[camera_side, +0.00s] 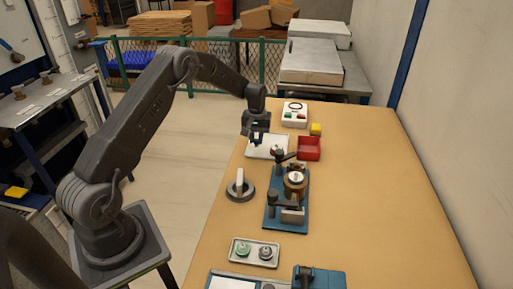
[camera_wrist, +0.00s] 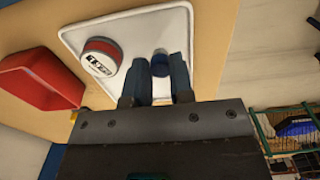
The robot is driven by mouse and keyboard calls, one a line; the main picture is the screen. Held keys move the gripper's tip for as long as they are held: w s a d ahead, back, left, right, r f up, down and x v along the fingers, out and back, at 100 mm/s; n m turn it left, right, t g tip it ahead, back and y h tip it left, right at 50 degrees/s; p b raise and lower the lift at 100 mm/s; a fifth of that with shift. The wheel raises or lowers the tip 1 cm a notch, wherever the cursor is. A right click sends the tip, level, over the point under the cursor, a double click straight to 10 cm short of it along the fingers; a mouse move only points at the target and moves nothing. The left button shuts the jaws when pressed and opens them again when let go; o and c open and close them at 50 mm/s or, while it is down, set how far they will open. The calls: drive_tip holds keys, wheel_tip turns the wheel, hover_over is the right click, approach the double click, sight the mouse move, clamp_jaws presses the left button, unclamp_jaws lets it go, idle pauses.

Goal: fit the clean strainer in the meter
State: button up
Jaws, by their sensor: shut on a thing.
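My gripper (camera_side: 256,139) is low over the white tray (camera_side: 281,153) in the side view. The brass meter body (camera_side: 295,185) sits in the blue fixture (camera_side: 273,207), nearer the camera. Its inside is too small to make out.
A red-rimmed round part (camera_wrist: 98,62) lies on the white tray. A round stand (camera_side: 240,191) is left of the fixture. A small tray (camera_side: 235,259) holds two round parts. The table's right side is clear.

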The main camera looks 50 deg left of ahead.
drive_tip(key=shift+r, duration=0.85)
drive_tip(key=shift+r, duration=2.15)
drive_tip(key=shift+d+r, duration=0.4)
drive_tip(key=shift+d, duration=3.05)
drive_tip(key=shift+d+r, duration=0.4)
drive_tip(key=shift+d, duration=3.1)
drive_tip(key=shift+d+r, duration=0.4)
drive_tip(key=shift+d, duration=3.05)
drive_tip(key=shift+f, duration=2.3)
